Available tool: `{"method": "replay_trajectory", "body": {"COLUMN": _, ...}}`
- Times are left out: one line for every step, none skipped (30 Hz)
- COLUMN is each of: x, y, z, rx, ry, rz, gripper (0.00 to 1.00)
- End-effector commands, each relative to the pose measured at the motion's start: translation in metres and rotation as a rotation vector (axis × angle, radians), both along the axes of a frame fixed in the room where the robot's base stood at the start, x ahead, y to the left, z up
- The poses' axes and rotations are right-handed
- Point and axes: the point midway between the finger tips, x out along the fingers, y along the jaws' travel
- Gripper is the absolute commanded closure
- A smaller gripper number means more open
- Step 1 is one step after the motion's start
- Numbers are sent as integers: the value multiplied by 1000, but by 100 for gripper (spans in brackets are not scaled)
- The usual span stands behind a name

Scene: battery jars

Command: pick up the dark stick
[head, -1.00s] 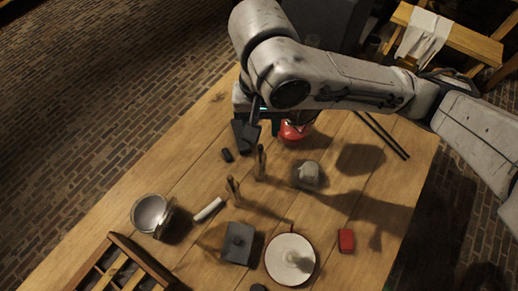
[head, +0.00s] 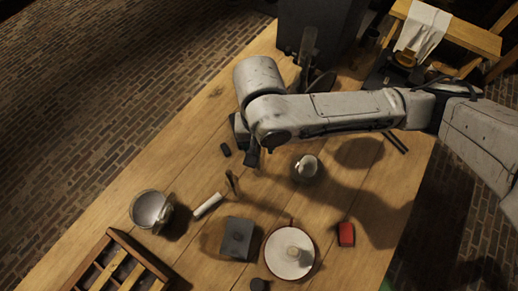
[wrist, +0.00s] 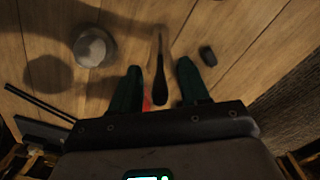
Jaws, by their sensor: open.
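The fingers are apart, with a gap on each side of the stick.
A small dark cylinder (head: 225,150) lies left of my gripper; a lidded pale jar (head: 306,168) stands right.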

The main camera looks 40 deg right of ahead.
Motion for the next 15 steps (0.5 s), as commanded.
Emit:
{"method": "replay_trajectory", "body": {"x": 0, "y": 0, "z": 0, "rx": 0, "ry": 0, "rz": 0, "gripper": 54}}
{"method": "replay_trajectory", "body": {"x": 0, "y": 0, "z": 0, "rx": 0, "ry": 0, "rz": 0, "gripper": 54}}
{"method": "replay_trajectory", "body": {"x": 0, "y": 0, "z": 0, "rx": 0, "ry": 0, "rz": 0, "gripper": 54}}
{"method": "replay_trajectory", "body": {"x": 0, "y": 0, "z": 0, "rx": 0, "ry": 0, "rz": 0, "gripper": 54}}
{"method": "replay_trajectory", "body": {"x": 0, "y": 0, "z": 0, "rx": 0, "ry": 0, "rz": 0, "gripper": 57}}
{"method": "replay_trajectory", "body": {"x": 0, "y": 0, "z": 0, "rx": 0, "ry": 0, "rz": 0, "gripper": 61}}
{"method": "replay_trajectory", "body": {"x": 0, "y": 0, "z": 0, "rx": 0, "ry": 0, "rz": 0, "gripper": 64}}
{"method": "replay_trajectory", "body": {"x": 0, "y": 0, "z": 0, "rx": 0, "ry": 0, "rz": 0, "gripper": 67}}
{"method": "replay_trajectory", "body": {"x": 0, "y": 0, "z": 0, "rx": 0, "ry": 0, "rz": 0, "gripper": 71}}
{"method": "replay_trajectory", "body": {"x": 0, "y": 0, "z": 0, "rx": 0, "ry": 0, "rz": 0, "gripper": 74}}
{"method": "replay_trajectory", "body": {"x": 0, "y": 0, "z": 0, "rx": 0, "ry": 0, "rz": 0, "gripper": 76}}
{"method": "replay_trajectory", "body": {"x": 0, "y": 0, "z": 0, "rx": 0, "ry": 0, "rz": 0, "gripper": 80}}
{"method": "replay_trajectory", "body": {"x": 0, "y": 0, "z": 0, "rx": 0, "ry": 0, "rz": 0, "gripper": 83}}
{"method": "replay_trajectory", "body": {"x": 0, "y": 0, "z": 0, "rx": 0, "ry": 0, "rz": 0, "gripper": 86}}
{"method": "replay_trajectory", "body": {"x": 0, "y": 0, "z": 1, "rx": 0, "ry": 0, "rz": 0, "gripper": 90}}
